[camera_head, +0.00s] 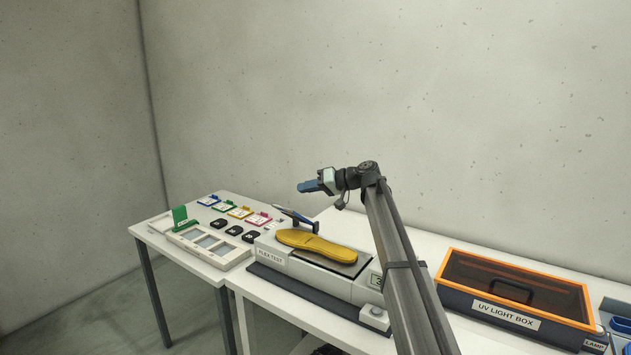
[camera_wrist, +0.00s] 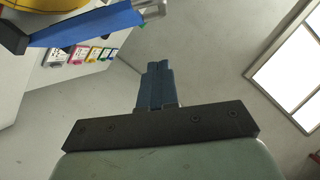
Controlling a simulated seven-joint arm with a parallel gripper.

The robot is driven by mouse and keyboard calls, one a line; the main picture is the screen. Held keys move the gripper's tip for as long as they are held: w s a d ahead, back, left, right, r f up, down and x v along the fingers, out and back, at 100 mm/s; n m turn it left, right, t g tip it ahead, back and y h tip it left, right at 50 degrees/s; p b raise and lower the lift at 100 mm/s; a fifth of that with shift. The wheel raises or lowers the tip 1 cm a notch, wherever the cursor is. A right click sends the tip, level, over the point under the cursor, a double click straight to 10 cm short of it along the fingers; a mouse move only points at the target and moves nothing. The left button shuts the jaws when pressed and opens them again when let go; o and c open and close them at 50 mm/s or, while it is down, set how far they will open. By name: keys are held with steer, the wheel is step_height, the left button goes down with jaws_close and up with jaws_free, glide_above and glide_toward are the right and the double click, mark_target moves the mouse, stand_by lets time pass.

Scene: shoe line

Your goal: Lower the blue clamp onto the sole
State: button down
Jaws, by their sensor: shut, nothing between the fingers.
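The yellow sole (camera_head: 318,245) lies on the dark plate of the machine marked FLEX TEST (camera_head: 275,257). The blue clamp (camera_head: 297,217) is a bar at the sole's far left end. It looks raised and tilted, but I cannot tell how far it is from the sole. In the wrist view the clamp (camera_wrist: 90,27) crosses the upper left, beside a yellow edge of the sole (camera_wrist: 45,6). My gripper (camera_head: 303,187) is above the clamp, apart from it. Its blue fingers (camera_wrist: 156,70) are together and empty.
A UV light box (camera_head: 505,300) with an orange-rimmed lid stands on the right. A pale tray (camera_head: 208,245), black pieces and coloured cards (camera_head: 240,212) with clips lie on the left table. A grey button box (camera_head: 375,317) is at the machine's front right. The space around my gripper is clear.

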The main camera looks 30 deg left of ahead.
mark_target(292, 213)
steer(key=s+f+n+t, duration=0.1)
steer(key=s+f, duration=0.1)
steer(key=s+f+n, duration=0.1)
steer(key=s, duration=0.2)
steer(key=s+f+n+t, duration=0.1)
steer(key=s+f, duration=0.1)
steer(key=shift+s+d+f+n+t+h, duration=0.15)
steer(key=shift+s+f+n+t+h, duration=0.15)
steer(key=shift+s+f+n, duration=0.1)
steer(key=s+f+n+t, duration=0.2)
steer(key=s+f+n, duration=0.1)
steer(key=f, duration=0.6)
steer(key=shift+s+f+t, duration=0.25)
steer(key=shift+f+t, duration=0.1)
steer(key=shift+t, duration=0.05)
steer(key=shift+f, duration=0.1)
steer(key=s+d+r, duration=0.2)
steer(key=d+r, duration=0.6)
steer(key=d, duration=0.2)
steer(key=shift+s+d, duration=0.15)
steer(key=shift+d, duration=0.05)
